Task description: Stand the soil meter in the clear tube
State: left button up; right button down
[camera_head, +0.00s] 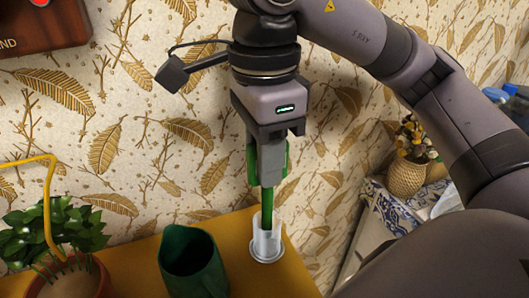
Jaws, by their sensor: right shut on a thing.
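The soil meter (267,208) is green and upright. My right gripper (268,172) is shut on its upper part and points down. The meter's lower end is at the mouth of the clear tube (266,243), and seems to reach inside it. How deep it sits cannot be told. The clear tube stands on a round base on the yellow table (284,281). My left gripper is not in view.
A dark green jug (193,262) stands just left of the tube. A potted plant (65,270) with a yellow curved rod is at the far left. A wicker vase (406,177) stands at the right beyond the table. Patterned wall is close behind.

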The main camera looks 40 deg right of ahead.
jog(key=shift+f, duration=0.1)
jog(key=c, duration=0.8)
grip_release()
jog(key=shift+c, duration=0.2)
notch_tip(320, 180, up, 6)
jog(key=shift+r+p, duration=0.1)
jog(key=shift+p, duration=1)
jog(key=shift+r, duration=0.5)
